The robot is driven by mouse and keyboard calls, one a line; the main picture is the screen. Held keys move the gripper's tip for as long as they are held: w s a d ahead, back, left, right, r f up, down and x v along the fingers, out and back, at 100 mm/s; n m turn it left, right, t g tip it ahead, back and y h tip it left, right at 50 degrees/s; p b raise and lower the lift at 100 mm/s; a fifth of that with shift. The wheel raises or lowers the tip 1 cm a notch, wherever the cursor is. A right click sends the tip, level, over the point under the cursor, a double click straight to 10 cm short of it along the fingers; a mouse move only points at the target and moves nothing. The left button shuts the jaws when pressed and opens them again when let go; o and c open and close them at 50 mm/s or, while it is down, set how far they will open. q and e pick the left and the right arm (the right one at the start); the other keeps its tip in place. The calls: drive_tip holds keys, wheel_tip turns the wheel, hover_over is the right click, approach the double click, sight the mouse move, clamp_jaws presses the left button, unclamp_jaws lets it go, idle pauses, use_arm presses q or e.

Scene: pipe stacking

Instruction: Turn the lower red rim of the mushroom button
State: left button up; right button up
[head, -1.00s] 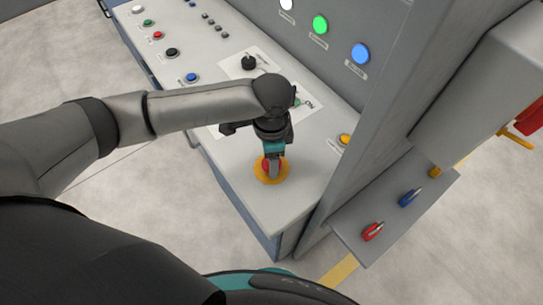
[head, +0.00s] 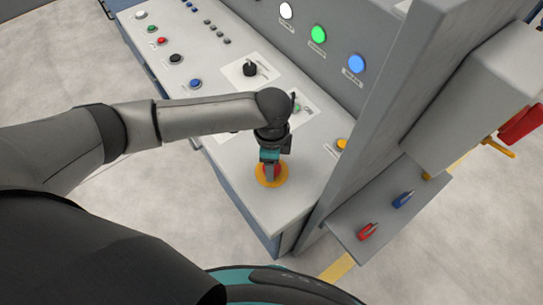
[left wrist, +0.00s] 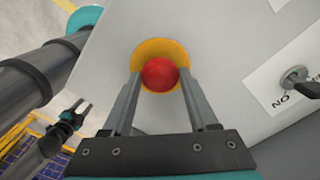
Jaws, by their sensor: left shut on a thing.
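The red mushroom button (head: 268,170) sits on a round yellow plate (head: 263,181) near the front corner of the grey console top. In the left wrist view the round red button head (left wrist: 160,74) shows between my fingers, over the yellow plate (left wrist: 152,47). My left gripper (head: 268,164) points down from above and is shut on the button, one finger on each side. The lower part of the rim is hidden behind the fingers and head. My right gripper (left wrist: 76,112) is small at the left of the left wrist view, its fingers apart and empty.
A black rotary switch (head: 250,69) and a yellow button (head: 342,144) are nearby on the console. A grey upright panel (head: 375,120) stands close on the right. A shelf beyond it holds red (head: 367,232) and blue (head: 402,200) handles.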

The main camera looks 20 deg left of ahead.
use_arm(q)
drive_tip(key=shift+m+p, duration=1)
drive_tip(key=shift+m, duration=0.6)
drive_tip(key=shift+s, duration=0.1)
drive_tip(key=o, duration=1.4)
wheel_tip(320, 180, up, 15)
drive_tip(key=shift+r+p, duration=0.15)
drive_tip(key=shift+p, duration=0.6)
